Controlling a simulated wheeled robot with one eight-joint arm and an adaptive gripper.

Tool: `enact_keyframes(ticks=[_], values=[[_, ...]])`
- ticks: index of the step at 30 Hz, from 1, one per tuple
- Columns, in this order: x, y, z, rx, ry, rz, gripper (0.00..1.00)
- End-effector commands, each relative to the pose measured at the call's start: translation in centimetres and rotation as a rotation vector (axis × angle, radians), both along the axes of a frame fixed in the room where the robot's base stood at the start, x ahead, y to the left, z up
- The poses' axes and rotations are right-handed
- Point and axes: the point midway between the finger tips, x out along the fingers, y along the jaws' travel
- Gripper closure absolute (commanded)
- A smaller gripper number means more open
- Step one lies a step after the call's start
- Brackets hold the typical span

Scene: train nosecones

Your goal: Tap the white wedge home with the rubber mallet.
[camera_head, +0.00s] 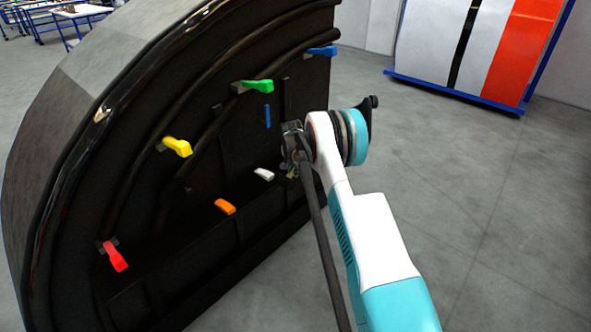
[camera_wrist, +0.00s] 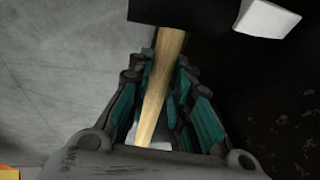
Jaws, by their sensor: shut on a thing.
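The white wedge (camera_head: 264,174) sticks out of the dark inner face of the black nosecone (camera_head: 230,160), low and left of my gripper (camera_head: 293,150). In the wrist view, my gripper (camera_wrist: 160,85) is shut on the pale wooden handle of the rubber mallet (camera_wrist: 158,100). The mallet's black head (camera_wrist: 185,10) lies beyond the fingertips, partly cut off by the top edge. A white block, seemingly the wedge (camera_wrist: 267,18), shows at the head's right end. I cannot tell whether they touch. In the head view the mallet is mostly hidden by my gripper.
Other wedges stick out of the nosecone: orange (camera_head: 225,207), red (camera_head: 113,256), yellow (camera_head: 177,147), green (camera_head: 256,86) and blue (camera_head: 322,51). A striped panel on a blue frame (camera_head: 478,45) stands at the back right. The grey floor on the right is clear.

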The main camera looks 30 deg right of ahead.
Motion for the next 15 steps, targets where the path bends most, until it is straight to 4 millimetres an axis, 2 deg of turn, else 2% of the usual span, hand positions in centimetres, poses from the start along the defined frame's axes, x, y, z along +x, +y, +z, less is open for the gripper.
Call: enact_keyframes(ticks=[9,15], values=[[2.5,1.0,0.0,0.0,-0.001,0.001,1.0],[2.1,0.7,0.0,0.0,0.0,0.0,1.0]])
